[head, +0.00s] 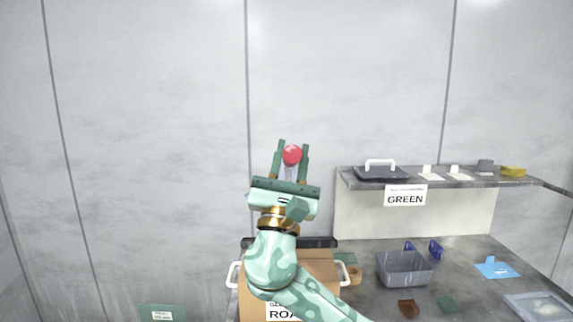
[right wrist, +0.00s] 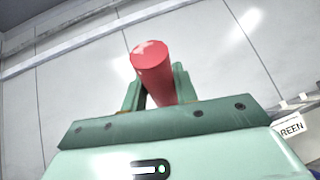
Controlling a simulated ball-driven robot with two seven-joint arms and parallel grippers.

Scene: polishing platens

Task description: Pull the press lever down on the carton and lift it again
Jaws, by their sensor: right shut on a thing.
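My right gripper (head: 291,160) is raised high in front of the back wall, fingers pointing up. It is shut on the red knob of the press lever (head: 292,154). The red knob (right wrist: 153,66) also shows between the fingers in the right wrist view. A short grey rod shows below the knob; the rest of the lever is hidden behind my gripper. The brown carton (head: 322,268) stands on the table below, partly covered by my right arm. A dark bar of the press (head: 318,243) lies behind the carton's top. My left gripper is not in view.
White handles (head: 352,275) stick out beside the carton. A raised shelf (head: 520,181) holds a lidded dark tray (head: 381,172). A green label card (head: 162,313) is at lower left.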

